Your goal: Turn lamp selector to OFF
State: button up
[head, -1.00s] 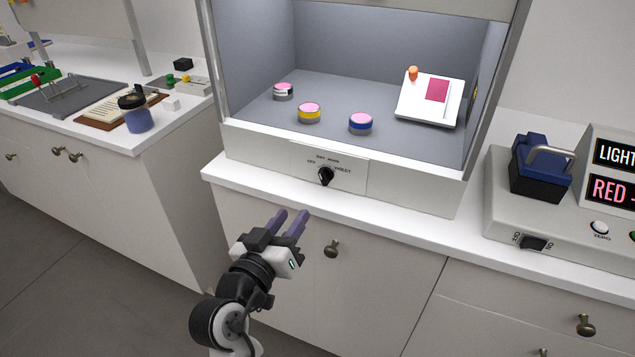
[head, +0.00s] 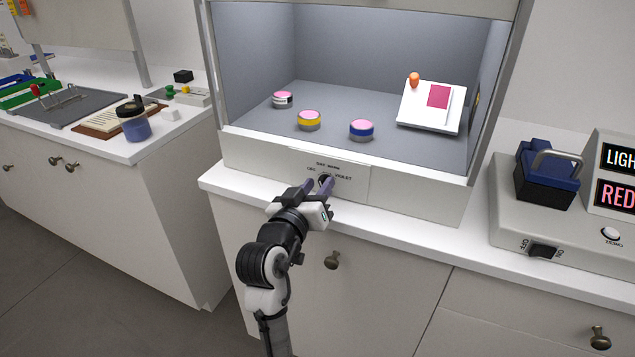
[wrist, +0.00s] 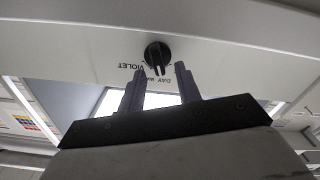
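The lamp selector (head: 325,179) is a small black knob on the pale front panel under the lit booth. Its labels read OFF on the left, a partly legible DAY label above and VIOLET on the right. In the wrist view the knob (wrist: 157,53) appears upside down, its ridge lying roughly toward the DAY label; I cannot tell its exact setting. My gripper (head: 317,184) is open at the panel, and its purple fingers partly hide the knob. In the wrist view the fingertips (wrist: 159,69) lie toward either side of the knob, without visibly gripping it.
The booth floor (head: 260,133) above holds several pink-topped jars and a tilted white stand (head: 418,116). A white counter ledge (head: 400,210) runs below the panel. On the right stands a device with a switch (head: 543,251) and a blue-black block (head: 546,178).

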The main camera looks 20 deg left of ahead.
jog(key=shift+w, duration=0.4)
jog(key=shift+c, duration=0.4)
grip_shut()
jog(key=shift+n+p, duration=0.4)
jog(key=n+p, duration=0.2)
jog(key=shift+a+n, duration=0.15)
jog(key=shift+n, duration=0.15)
jog(key=shift+a+f+n+p, duration=0.1)
jog(key=shift+f+n+p, duration=0.05)
jog(key=shift+n+p, duration=0.9)
jog(key=shift+a+f+n+p, duration=0.15)
jog(key=shift+n+p, duration=0.6)
jog(key=shift+n, duration=0.5)
